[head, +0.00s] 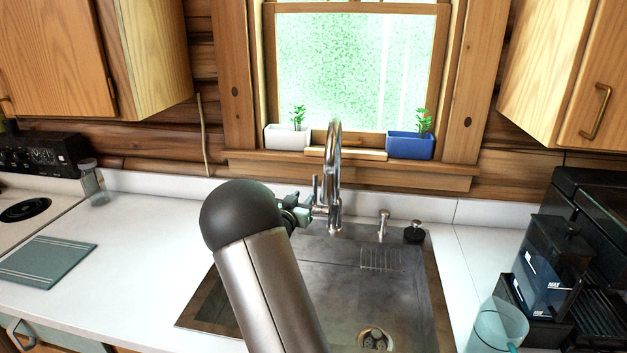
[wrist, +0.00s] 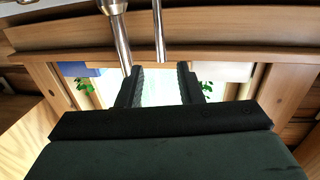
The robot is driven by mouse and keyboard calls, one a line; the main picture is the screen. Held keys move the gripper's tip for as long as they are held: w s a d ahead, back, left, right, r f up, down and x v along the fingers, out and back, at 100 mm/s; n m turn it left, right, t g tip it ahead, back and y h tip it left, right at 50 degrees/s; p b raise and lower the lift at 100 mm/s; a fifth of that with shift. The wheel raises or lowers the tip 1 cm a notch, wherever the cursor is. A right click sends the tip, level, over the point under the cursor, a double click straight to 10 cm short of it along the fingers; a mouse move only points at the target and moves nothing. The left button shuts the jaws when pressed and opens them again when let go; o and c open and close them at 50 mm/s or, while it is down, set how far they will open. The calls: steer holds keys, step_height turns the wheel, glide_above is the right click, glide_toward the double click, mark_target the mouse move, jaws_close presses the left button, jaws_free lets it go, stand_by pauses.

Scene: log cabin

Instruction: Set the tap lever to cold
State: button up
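The chrome tap (head: 335,170) stands at the back of the sink, with a tall curved spout. Its thin lever (head: 315,188) points upward just left of the spout. My gripper (head: 300,210) is beside the tap's left side, partly hidden behind my dark rounded arm link. In the wrist view, which looks upside down, my gripper (wrist: 162,72) is open, with two black fingers apart and nothing held. The lever (wrist: 158,32) lines up with the gap between the fingertips, and the thicker spout (wrist: 118,30) is left of it. I cannot tell whether anything touches.
The metal sink (head: 370,275) lies below the tap. A soap dispenser (head: 384,222) and a black stopper (head: 414,233) stand right of it. A white planter (head: 287,137) and a blue planter (head: 410,146) sit on the window sill. A black coffee machine (head: 555,255) is at the right.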

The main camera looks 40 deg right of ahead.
mark_target(315, 183)
steer(key=p+x, duration=0.2)
steer(key=x, duration=0.9)
steer(key=shift+d+p, duration=0.1)
steer(key=shift+p, duration=0.3)
jaws_close()
